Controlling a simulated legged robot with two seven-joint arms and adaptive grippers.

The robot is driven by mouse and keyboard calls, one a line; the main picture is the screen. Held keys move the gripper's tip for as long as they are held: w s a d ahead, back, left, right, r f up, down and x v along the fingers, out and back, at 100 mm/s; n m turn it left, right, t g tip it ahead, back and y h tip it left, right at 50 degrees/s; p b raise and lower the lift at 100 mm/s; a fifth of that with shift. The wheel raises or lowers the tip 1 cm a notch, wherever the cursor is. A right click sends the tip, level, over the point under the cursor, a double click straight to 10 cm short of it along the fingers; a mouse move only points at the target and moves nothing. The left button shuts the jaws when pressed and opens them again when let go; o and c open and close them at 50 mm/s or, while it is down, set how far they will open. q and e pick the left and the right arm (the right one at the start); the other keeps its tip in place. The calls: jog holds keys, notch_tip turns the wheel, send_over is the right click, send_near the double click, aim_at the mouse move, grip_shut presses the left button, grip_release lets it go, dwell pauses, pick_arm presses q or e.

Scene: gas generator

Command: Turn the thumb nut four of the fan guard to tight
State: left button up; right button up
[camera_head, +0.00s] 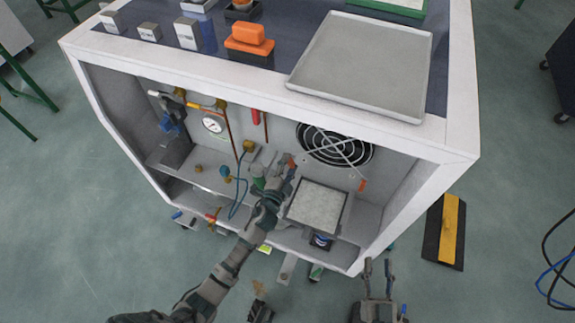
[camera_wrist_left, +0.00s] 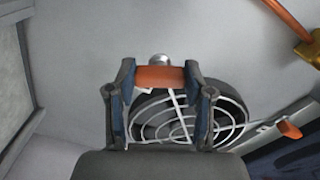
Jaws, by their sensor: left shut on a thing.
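The fan guard (camera_head: 336,146) is a round wire grille on the back wall of the cabinet. In the left wrist view the guard (camera_wrist_left: 176,131) shows behind and between my fingers. My left gripper (camera_head: 287,170) reaches into the cabinet at the guard's lower left. In its wrist view the left gripper (camera_wrist_left: 160,88) has its two fingers on either side of an orange thumb nut (camera_wrist_left: 160,77), shut on it, with a silver stud end beyond. Another orange thumb nut (camera_head: 362,185) sits at the guard's lower right. My right gripper (camera_head: 378,266) is open and empty in front of the cabinet.
A pale square filter panel (camera_head: 318,206) stands just right of my left gripper. A gauge (camera_head: 212,125), copper pipes and a blue hose (camera_head: 239,188) are to the left. A grey tray (camera_head: 365,65) lies on the cabinet top. A yellow-black ramp (camera_head: 446,230) is on the floor.

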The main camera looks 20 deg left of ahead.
pick_arm(q)
jog(key=m, duration=0.3)
jog(key=shift+d+m+p, duration=0.1)
jog(key=shift+m+p, duration=0.3)
jog(key=shift+f+m, duration=0.1)
jog(key=shift+m, duration=0.4)
pick_arm(e)
jog(key=f+g, duration=0.2)
jog(key=shift+s+d+f+h, duration=0.1)
jog(key=shift+d+f+h, duration=0.1)
jog(key=shift+f+h, duration=0.15)
pick_arm(q)
jog(key=shift+f, duration=0.15)
pick_arm(e)
jog(key=shift+f, duration=0.15)
pick_arm(q)
jog(key=o, duration=1.1)
jog(key=shift+o, duration=0.3)
jog(key=shift+d, duration=0.1)
pick_arm(e)
jog(key=shift+d, duration=0.1)
pick_arm(q)
jog(key=shift+s, duration=0.35)
jog(key=s, duration=1.1)
jog(key=shift+a, duration=0.25)
jog(key=shift+s, duration=0.1)
